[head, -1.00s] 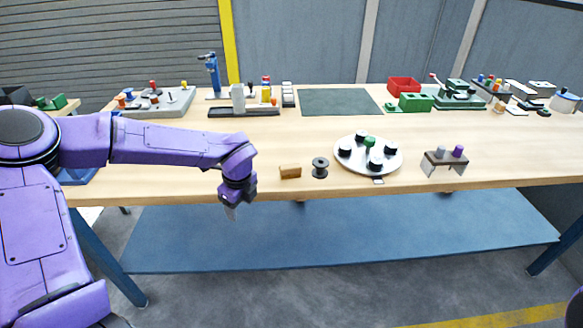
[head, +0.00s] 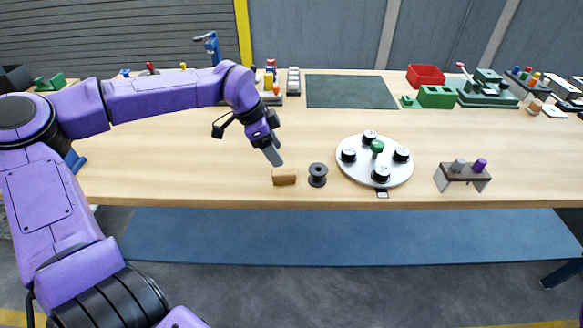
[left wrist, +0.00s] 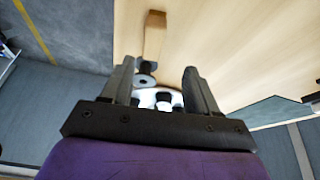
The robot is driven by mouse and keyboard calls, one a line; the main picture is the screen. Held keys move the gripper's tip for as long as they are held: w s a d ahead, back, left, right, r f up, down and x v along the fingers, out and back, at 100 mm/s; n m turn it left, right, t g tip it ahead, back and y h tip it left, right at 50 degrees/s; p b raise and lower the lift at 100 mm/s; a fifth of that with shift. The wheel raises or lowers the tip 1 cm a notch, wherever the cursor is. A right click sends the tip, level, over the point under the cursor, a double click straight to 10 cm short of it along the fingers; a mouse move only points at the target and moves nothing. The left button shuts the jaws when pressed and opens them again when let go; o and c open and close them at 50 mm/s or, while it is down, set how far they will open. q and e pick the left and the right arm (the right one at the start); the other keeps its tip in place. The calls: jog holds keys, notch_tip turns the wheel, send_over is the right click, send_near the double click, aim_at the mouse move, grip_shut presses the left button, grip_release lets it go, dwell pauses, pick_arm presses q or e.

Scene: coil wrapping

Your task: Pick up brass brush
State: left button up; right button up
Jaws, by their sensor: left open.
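The brass brush appears to be the small tan-brown block (head: 284,177) near the front edge of the table, left of the dark spool (head: 318,175). In the left wrist view the brush (left wrist: 154,38) shows as a wooden bar ahead of the fingertips. Its bristles cannot be made out. My left gripper (head: 273,156) is open and empty, just above and behind the brush in the head view, pointing down. In the left wrist view the two fingers (left wrist: 160,75) are apart with nothing between them, and the brush is untouched. My right gripper is not in view.
A white round plate (head: 374,161) with several black-and-white knobs lies right of the spool. A small stand (head: 464,173) with grey and purple pegs is farther right. A dark green mat (head: 350,91) and red bin (head: 426,75) are at the back. The table left of the brush is clear.

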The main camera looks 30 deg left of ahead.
aim_at(283, 172)
pick_arm(q)
jog(key=shift+s+d+f, duration=0.2)
jog(key=shift+f, duration=0.3)
jog(key=shift+s+d+f, duration=0.2)
jog(key=shift+f, duration=0.7)
jog(key=p+x, duration=0.1)
jog(key=x, duration=0.3)
jog(key=shift+w+d+f+p, duration=0.1)
jog(key=shift+f+p, duration=0.25)
jog(key=shift+d+f, duration=0.2)
jog(key=shift+f, duration=0.05)
jog(key=c, duration=1.1)
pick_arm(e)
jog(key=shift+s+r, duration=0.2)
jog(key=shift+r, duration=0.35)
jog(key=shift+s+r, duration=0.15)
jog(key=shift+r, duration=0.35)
